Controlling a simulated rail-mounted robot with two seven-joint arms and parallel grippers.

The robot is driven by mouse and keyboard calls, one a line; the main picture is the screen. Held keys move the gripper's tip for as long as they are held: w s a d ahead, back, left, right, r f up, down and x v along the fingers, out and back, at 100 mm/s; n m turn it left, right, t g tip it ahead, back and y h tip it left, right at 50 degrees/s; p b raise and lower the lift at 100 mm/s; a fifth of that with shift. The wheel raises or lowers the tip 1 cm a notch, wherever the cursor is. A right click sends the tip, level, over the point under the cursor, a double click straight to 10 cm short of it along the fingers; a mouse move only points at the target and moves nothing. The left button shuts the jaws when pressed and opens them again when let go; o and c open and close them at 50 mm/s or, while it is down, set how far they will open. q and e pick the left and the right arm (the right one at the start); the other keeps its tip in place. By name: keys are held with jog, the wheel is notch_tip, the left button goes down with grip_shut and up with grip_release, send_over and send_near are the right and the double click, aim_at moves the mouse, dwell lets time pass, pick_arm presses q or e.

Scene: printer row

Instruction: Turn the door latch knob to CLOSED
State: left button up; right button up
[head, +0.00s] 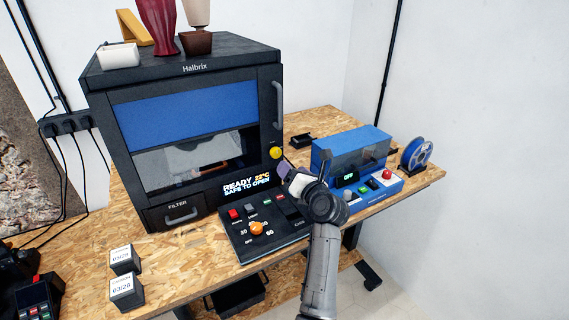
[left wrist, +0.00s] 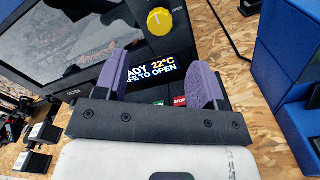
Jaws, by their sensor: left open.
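The yellow latch knob (head: 276,153) sits on the right front frame of the black Halbrix printer (head: 190,205), beside the door and below its handle. The printer door (head: 185,101) looks shut. My right gripper is not in view.
The control panel (head: 247,238) with an orange dial (head: 257,228) lies below the gripper, under a lit display (head: 246,184) reading READY, SAFE TO OPEN. A blue machine (head: 350,150) stands close on the right. The door handle (head: 278,105) rises above the knob.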

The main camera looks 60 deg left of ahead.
pick_arm(q)
jog(key=d, duration=0.5)
jog(key=shift+s, duration=0.2)
dwell(0.5)
